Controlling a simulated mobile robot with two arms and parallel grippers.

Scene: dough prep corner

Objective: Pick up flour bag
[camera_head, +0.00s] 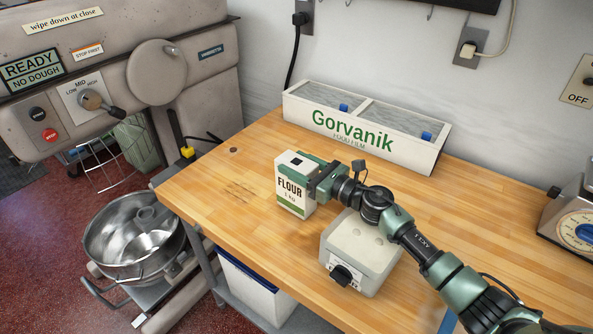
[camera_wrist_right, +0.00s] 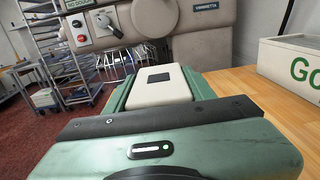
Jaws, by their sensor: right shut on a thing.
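In the right wrist view the bag's pale top with a dark square (camera_wrist_right: 160,88) sits between the two green fingers. Whether the bag's base touches the table is hard to tell. My left gripper is not in view.
A Gorvanik food film box (camera_head: 365,135) stands at the back by the wall. A beige device with a black knob (camera_head: 360,255) stands under my right arm. A scale (camera_head: 575,225) is at the right edge. A mixer (camera_head: 120,75) and steel bowl (camera_head: 135,235) are left of the table.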

